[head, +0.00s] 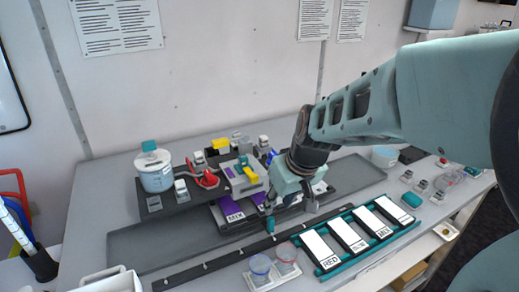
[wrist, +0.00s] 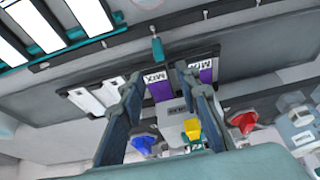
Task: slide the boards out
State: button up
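A purple-and-white board marked MIX (head: 232,214) sticks out at the front of the grey proportioner unit (head: 243,178). In the wrist view this MIX board (wrist: 158,88) shows between my fingers, with a second purple-ended board (wrist: 207,70) beside it. White board-like plates (wrist: 88,100) show beyond the other finger. My gripper (head: 290,208) is low in front of the unit; in the wrist view my gripper (wrist: 157,76) has its fingers spread apart with no board clamped. I cannot tell whether a finger touches a board. My arm hides part of the unit's right side.
A teal rack (head: 325,262) of several white labelled boards lies at front right. A dark rail (head: 225,261) with small pegs crosses the front. A lidded tub (head: 154,172) stands left of the unit. The grey mat's left part (head: 110,258) is clear.

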aim_at(271, 219)
jog(key=x, duration=1)
jog(key=shift+f, duration=0.45)
grip_shut()
